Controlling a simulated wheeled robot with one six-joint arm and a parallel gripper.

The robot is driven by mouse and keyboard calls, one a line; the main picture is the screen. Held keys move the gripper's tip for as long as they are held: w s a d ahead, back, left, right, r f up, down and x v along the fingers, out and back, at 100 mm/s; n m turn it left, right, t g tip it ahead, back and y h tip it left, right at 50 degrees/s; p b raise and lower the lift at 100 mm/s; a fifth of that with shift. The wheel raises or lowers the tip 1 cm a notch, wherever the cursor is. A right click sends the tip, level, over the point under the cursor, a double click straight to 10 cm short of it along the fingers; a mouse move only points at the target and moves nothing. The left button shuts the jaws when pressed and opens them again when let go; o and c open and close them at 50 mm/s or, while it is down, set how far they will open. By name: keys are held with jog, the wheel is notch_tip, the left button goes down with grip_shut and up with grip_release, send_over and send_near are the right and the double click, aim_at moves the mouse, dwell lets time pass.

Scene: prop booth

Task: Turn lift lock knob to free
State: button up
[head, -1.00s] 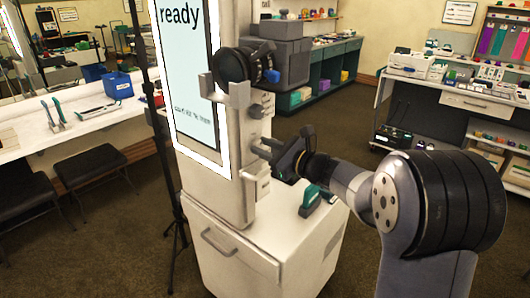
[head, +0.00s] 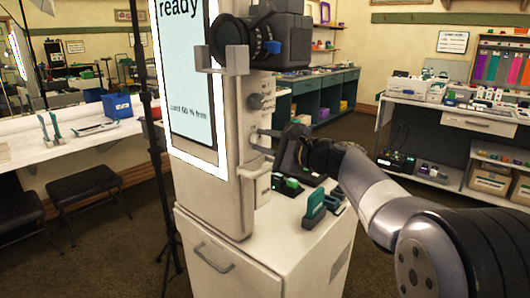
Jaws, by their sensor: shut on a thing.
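The grey-white column (head: 224,160) of the booth stands left of my arm, with a lit screen reading "ready" on its front. My gripper (head: 262,142) reaches in from the right to the column's side, its two fingers one above the other against it. It is shut on a small knob there, which the fingers mostly hide; its marking and turn angle cannot be read. Another grey knob (head: 257,101) sits higher on the same side, apart from my fingers.
A black camera (head: 262,38) sits on a bracket near the column's top. The white cabinet top below holds a teal-handled thing (head: 315,208) and small green-topped items (head: 287,185). A black stand (head: 148,110) rises left of the screen.

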jog(key=shift+n+b, duration=0.3)
jog(key=shift+n, duration=0.1)
jog(key=o, duration=1)
jog(key=v, duration=1.1)
jog(key=shift+w+a, duration=0.1)
jog(key=shift+w, duration=0.05)
